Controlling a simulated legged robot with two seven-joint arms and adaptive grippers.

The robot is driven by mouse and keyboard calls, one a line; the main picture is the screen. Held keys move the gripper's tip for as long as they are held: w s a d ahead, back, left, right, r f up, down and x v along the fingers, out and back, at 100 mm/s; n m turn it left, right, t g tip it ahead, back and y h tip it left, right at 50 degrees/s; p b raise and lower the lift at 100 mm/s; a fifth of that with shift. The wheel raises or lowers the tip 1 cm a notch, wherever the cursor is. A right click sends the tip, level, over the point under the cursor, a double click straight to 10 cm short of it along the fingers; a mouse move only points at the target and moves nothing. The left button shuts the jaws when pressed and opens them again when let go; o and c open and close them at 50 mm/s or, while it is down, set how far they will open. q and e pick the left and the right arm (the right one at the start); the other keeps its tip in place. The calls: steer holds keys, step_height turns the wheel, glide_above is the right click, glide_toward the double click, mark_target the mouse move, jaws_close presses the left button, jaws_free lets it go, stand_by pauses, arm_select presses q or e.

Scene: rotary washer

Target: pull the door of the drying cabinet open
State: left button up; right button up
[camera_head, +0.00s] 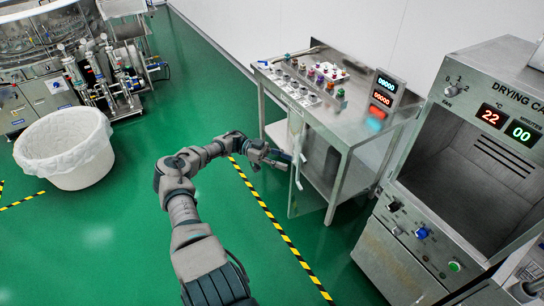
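The drying cabinet (489,58) stands at the right, a steel box with a red lit display. Its front is open to view and its grey interior shows. A thin, pale upright panel (298,138) stands out in front of the bench, left of the cabinet. It looks like the cabinet's see-through door swung out to the left, though its hinge side is hard to make out. My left gripper (284,159) is at this panel's outer edge; its fingers are small and dark, and I cannot tell whether they grip it. My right gripper does not show.
A white lined bin (75,170) and a rotary machine (100,75) are at the left. Green floor with yellow-black tape (270,215) is clear around my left arm.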

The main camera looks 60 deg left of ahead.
arm_select(q)
steer(key=w+a+v, duration=0.1)
steer(key=v, duration=0.6)
steer(key=w+d+f+n+t+y, duration=0.1)
steer(key=w+f+n+t+y, duration=0.2)
steer(key=f, duration=0.9)
steer(key=w+d+f+n+t+y, duration=0.1)
steer(key=f+n+t+y, duration=0.3)
steer(key=f, duration=0.9)
steer(key=s+d+f+n+g+y, duration=0.1)
steer(key=s+d+f+y, duration=0.2)
steer(key=f, duration=0.7)
steer(key=s+d+f+n+g+y, duration=0.2)
steer(key=s+f+y, duration=0.15)
steer(key=f, duration=0.55)
steer(key=s+d+f+g+y, duration=0.1)
steer(key=s+d+f+g, duration=0.2)
steer(key=s+d+f, duration=0.5)
steer(key=s+d+f+g+y, duration=0.25)
steer(key=s+d+f, duration=0.4)
steer(key=f, duration=0.45)
steer(key=s+d+f+g, duration=0.3)
steer(key=s+d, duration=0.5)
steer(key=s, duration=0.1)
steer(key=s+d+f+g+h, duration=0.1)
steer(key=s+d+f+g, duration=0.2)
steer(key=s+d, duration=0.5)
steer(key=shift+s+d+f+g, duration=0.25)
steer(key=shift+s+f+g, duration=0.1)
steer(key=shift+s, duration=0.05)
